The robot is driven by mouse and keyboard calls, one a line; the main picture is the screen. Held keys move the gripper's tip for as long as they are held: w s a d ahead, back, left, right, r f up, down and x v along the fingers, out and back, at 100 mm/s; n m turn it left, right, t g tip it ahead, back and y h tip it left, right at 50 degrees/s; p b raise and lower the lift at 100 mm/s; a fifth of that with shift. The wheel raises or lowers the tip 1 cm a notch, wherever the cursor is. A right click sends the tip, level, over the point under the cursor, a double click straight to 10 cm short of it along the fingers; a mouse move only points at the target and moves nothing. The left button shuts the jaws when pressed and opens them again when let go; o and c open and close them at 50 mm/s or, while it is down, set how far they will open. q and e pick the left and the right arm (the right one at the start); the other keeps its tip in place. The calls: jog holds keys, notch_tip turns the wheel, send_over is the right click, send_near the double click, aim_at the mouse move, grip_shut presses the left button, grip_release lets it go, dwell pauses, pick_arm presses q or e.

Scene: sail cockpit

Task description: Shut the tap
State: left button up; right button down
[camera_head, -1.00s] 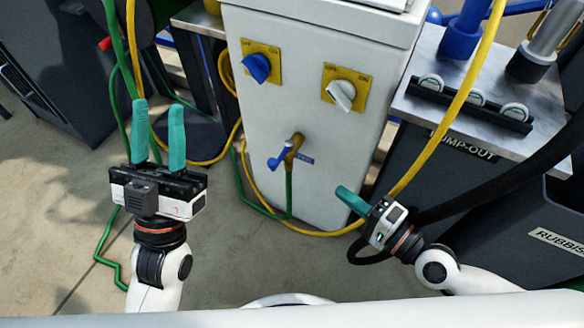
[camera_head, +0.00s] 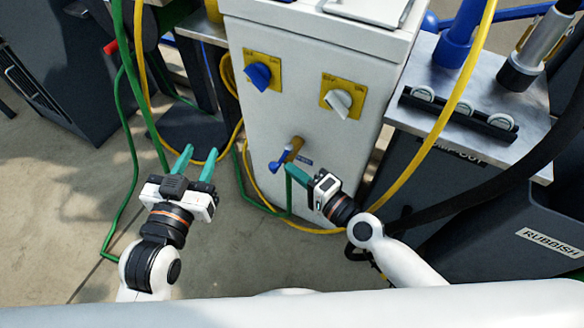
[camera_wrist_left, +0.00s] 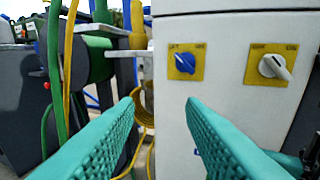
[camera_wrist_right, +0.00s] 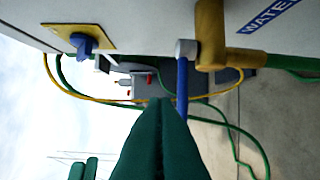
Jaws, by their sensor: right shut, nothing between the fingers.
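The tap (camera_head: 296,146) is a brass spout on the front of a white pedestal (camera_head: 330,190), with a blue lever (camera_head: 280,161) slanting down and left from it. The right wrist view shows the brass body (camera_wrist_right: 210,35) and the blue lever (camera_wrist_right: 182,88) close up. My right gripper (camera_head: 290,169) is shut and empty, its fingertips just below the tap and beside the lever; I cannot tell whether they touch. It also shows in the right wrist view (camera_wrist_right: 160,102). My left gripper (camera_head: 199,151) is open and empty, left of the pedestal, and frames the pedestal's edge in its wrist view (camera_wrist_left: 161,103).
A blue knob (camera_head: 258,76) and a white knob (camera_head: 339,101) sit on yellow plates above the tap. A yellow hose (camera_head: 440,130) and a black hose (camera_head: 470,193) run at the right. Green and yellow hoses lie around the pedestal's foot.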

pick_arm(q)
jog(key=shift+a+f+g, duration=0.1)
jog(key=shift+f+g, duration=0.2)
jog(key=shift+f, duration=0.15)
pick_arm(e)
jog(key=shift+a+f, duration=0.1)
jog(key=shift+a, duration=0.35)
pick_arm(q)
jog(key=shift+s, duration=0.1)
